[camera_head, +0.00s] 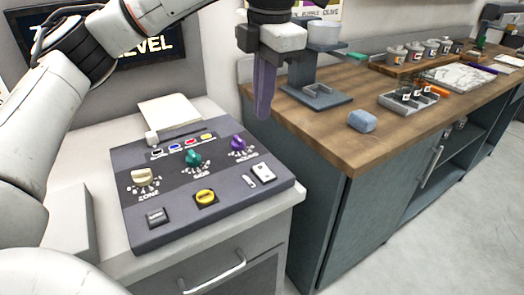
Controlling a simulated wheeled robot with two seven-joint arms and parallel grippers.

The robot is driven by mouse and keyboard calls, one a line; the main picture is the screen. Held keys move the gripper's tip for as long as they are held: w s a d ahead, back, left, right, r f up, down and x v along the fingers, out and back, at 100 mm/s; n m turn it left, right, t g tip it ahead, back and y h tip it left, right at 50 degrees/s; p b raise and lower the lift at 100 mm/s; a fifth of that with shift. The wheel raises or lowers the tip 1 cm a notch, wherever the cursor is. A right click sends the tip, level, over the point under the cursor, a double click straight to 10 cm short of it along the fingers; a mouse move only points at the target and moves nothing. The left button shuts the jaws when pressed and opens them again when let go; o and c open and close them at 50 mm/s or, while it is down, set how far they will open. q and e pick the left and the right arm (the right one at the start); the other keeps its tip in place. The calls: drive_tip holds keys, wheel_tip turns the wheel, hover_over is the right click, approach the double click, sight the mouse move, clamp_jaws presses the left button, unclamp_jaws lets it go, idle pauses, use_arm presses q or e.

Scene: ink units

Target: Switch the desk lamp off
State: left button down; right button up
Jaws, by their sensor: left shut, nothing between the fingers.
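No desk lamp is clearly recognisable in this view. A dark control panel (180,228) lies on the light cabinet top at the left. My right gripper is out of view.
A white paper pad (169,113) lies behind the panel. Open floor lies at lower right.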

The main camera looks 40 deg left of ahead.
sight(258, 170)
use_arm(q)
drive_tip(key=f, duration=0.4)
drive_tip(key=a+f, duration=0.1)
drive_tip(key=f, duration=0.3)
drive_tip(key=f+b, duration=0.1)
drive_tip(key=f, duration=0.4)
drive_tip(key=shift+w+a+f, duration=0.1)
drive_tip(key=shift+w+a, duration=0.1)
drive_tip(key=shift+w, duration=0.2)
drive_tip(key=shift+f, duration=0.4)
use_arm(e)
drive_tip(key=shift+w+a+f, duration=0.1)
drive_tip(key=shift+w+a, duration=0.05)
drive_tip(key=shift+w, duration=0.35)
use_arm(q)
drive_tip(key=shift+a+f+g+h, duration=0.3)
drive_tip(key=shift+f+h, duration=0.25)
drive_tip(key=shift+h, duration=0.05)
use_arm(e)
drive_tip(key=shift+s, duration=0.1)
use_arm(q)
drive_tip(key=shift+d, duration=0.2)
